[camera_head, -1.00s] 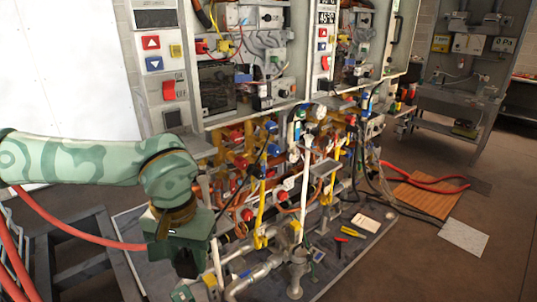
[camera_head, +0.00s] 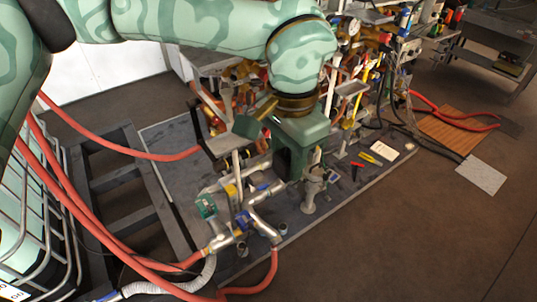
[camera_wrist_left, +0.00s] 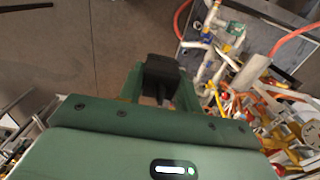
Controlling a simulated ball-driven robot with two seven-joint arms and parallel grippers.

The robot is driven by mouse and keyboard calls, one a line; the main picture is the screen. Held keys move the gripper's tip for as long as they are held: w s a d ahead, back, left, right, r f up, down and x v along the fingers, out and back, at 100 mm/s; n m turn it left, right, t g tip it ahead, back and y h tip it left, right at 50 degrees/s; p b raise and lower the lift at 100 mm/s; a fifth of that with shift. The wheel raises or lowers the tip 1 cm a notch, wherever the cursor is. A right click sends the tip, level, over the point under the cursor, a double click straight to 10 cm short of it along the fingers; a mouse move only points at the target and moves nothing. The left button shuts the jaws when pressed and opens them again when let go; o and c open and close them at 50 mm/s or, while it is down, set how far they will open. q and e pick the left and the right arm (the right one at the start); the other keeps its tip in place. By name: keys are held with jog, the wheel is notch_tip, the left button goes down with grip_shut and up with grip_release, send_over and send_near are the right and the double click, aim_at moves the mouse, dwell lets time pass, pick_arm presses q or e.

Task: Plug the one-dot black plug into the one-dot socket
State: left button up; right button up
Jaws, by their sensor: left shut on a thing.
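My left gripper (camera_head: 284,160) is in the middle of the head view, over the heater stand's base and in front of its pipes. In the left wrist view the gripper (camera_wrist_left: 160,88) is shut on a black block-shaped thing (camera_wrist_left: 162,70), which looks like the black plug. No dot shows on it. I cannot pick out the one-dot socket in either view. My right gripper is not in view.
Metal pipes and valves (camera_head: 260,215) stand on the grey base plate (camera_head: 165,135) close below the gripper. Red hoses (camera_head: 60,215) run along the left. A wire-caged tank (camera_head: 30,235) stands at lower left. The floor (camera_head: 400,240) at lower right is clear.

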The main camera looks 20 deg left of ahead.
pick_arm(q)
jog(key=shift+a+r, duration=0.1)
jog(key=s+a+r+n, duration=0.2)
jog(key=a+r+n, duration=0.1)
jog(key=a+r, duration=0.1)
jog(key=shift+r, duration=0.25)
jog(key=shift+w, duration=0.1)
dwell(0.3)
jog(key=w+d+n, duration=0.5)
jog(key=w+d, duration=0.2)
jog(key=d, duration=0.3)
jog(key=shift+w+d, duration=0.25)
jog(key=shift+d, duration=0.1)
jog(key=s+a+f, duration=0.2)
jog(key=a+f, duration=0.2)
jog(key=a, duration=0.6)
jog(key=s+a+f, duration=0.3)
jog(key=a+f, duration=0.2)
jog(key=a, duration=0.5)
jog(key=shift+s+a+f, duration=0.2)
jog(key=shift+s+a, duration=0.15)
